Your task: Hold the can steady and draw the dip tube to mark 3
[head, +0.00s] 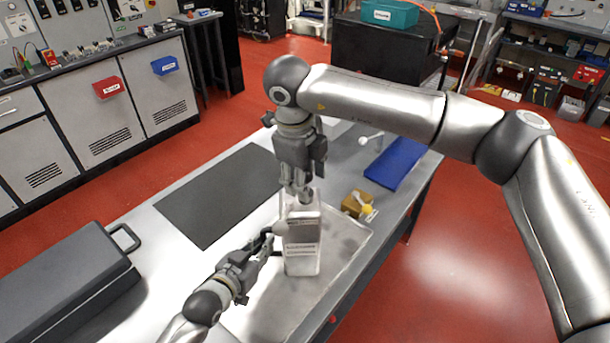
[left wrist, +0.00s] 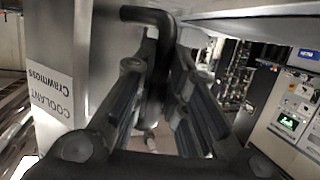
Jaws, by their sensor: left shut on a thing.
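The can (head: 302,250) is a pale, upright box-shaped container with a label, standing on a shallow tray (head: 262,318) on the bench. In the left wrist view the can (left wrist: 75,40) fills the left side, with a label reading "Crawmoss COOLANT". My left gripper (head: 272,240) is at the can's left side. In its wrist view its fingers (left wrist: 155,85) are closed around a dark bent handle (left wrist: 148,16) on the can. My right gripper (head: 301,194) points straight down at the can's top. Its fingertips are too small to read, and the dip tube and its marks cannot be made out.
A dark mat (head: 222,195) lies left of the can, and a large dark case (head: 60,285) stands at the near left. A yellow-brown block (head: 355,203) and a blue mat (head: 397,163) lie to the right. The dark mat is bare.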

